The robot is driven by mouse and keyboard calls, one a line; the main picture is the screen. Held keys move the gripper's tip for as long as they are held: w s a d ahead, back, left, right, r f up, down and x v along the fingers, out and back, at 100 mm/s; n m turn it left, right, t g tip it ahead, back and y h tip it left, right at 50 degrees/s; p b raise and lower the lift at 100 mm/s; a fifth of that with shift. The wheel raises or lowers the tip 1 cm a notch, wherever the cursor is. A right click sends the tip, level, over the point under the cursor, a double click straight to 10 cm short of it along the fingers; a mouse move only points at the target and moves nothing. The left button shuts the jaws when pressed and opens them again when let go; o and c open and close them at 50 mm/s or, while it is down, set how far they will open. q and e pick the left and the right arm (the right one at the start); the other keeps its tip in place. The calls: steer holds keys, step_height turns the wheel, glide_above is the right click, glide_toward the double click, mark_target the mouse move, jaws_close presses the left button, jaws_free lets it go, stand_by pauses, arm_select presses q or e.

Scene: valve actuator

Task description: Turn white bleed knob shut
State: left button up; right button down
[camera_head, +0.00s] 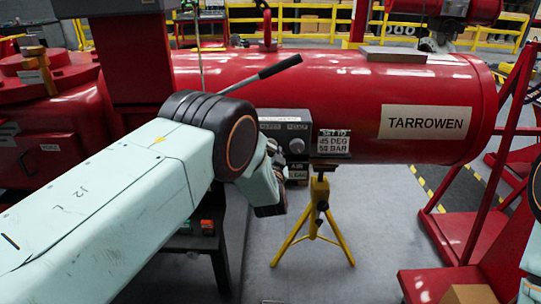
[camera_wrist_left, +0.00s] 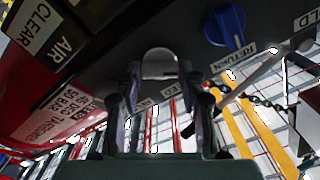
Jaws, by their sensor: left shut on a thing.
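The white bleed knob (camera_wrist_left: 160,60) shows in the left wrist view as a pale rounded shape on the dark underside of a panel. My left gripper (camera_wrist_left: 160,85) has a finger on each side of it and is shut on it. The fingers partly hide the knob, so its turn angle cannot be read. The knob is hidden there. My right gripper is not in view.
A blue knob (camera_wrist_left: 228,27) near a RETURN label is close to the right of the white knob. A chain (camera_wrist_left: 262,102) hangs at the right. In the head view, a grey round knob (camera_head: 297,145) is on the box front, and a yellow tripod (camera_head: 318,225) stands below the red cylinder (camera_head: 340,90).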

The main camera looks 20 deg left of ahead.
arm_select(q)
steer(key=m, duration=0.2)
steer(key=m+b, duration=0.1)
steer(key=m, duration=0.1)
steer(key=m+b, duration=0.1)
steer(key=shift+s+d+f+m, duration=0.1)
steer(key=shift+d+f+m, duration=0.15)
steer(key=shift+m, duration=0.15)
steer(key=m+b, duration=0.1)
steer(key=m, duration=0.2)
steer(key=shift+f+m+b, duration=0.15)
steer(key=shift+m+b, duration=0.2)
steer(key=shift+m, duration=0.55)
steer(key=shift+f+m, duration=0.1)
steer(key=shift+m, duration=0.2)
steer(key=o, duration=1.2)
steer(key=shift+s+d+r, duration=0.1)
steer(key=shift+s+r, duration=0.05)
steer(key=shift+r, duration=0.15)
steer(key=shift+c, duration=0.2)
steer(key=shift+w+a, duration=0.2)
steer(key=shift+s, duration=0.1)
